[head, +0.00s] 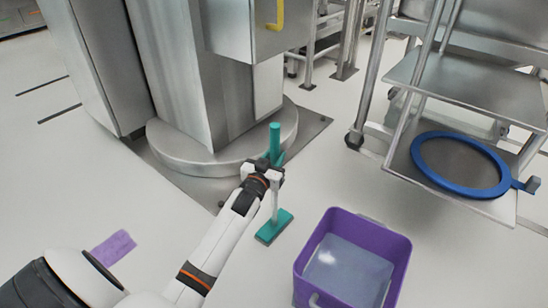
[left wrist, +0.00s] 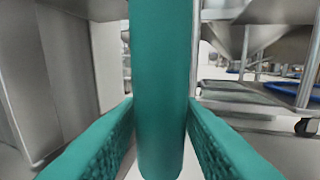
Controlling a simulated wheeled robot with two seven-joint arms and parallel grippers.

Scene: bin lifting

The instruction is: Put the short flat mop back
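The short flat mop has a teal grip (head: 275,138), a thin white shaft and a flat teal head (head: 273,227). It is upright in the head view, in front of the round steel base; I cannot tell whether its head touches the floor. My left gripper (head: 268,176) is at the lower part of the grip. In the left wrist view the teal grip (left wrist: 160,70) stands between two ridged teal finger pads, which close on it from both sides. My right gripper is not in view.
A purple bin (head: 304,262) with a pale bluish inside stands right of the mop. A purple cloth (head: 113,247) lies on the floor at left. A steel rack (head: 470,84) with a blue ring (head: 421,160) is at right. A steel column (head: 178,80) rises behind the mop.

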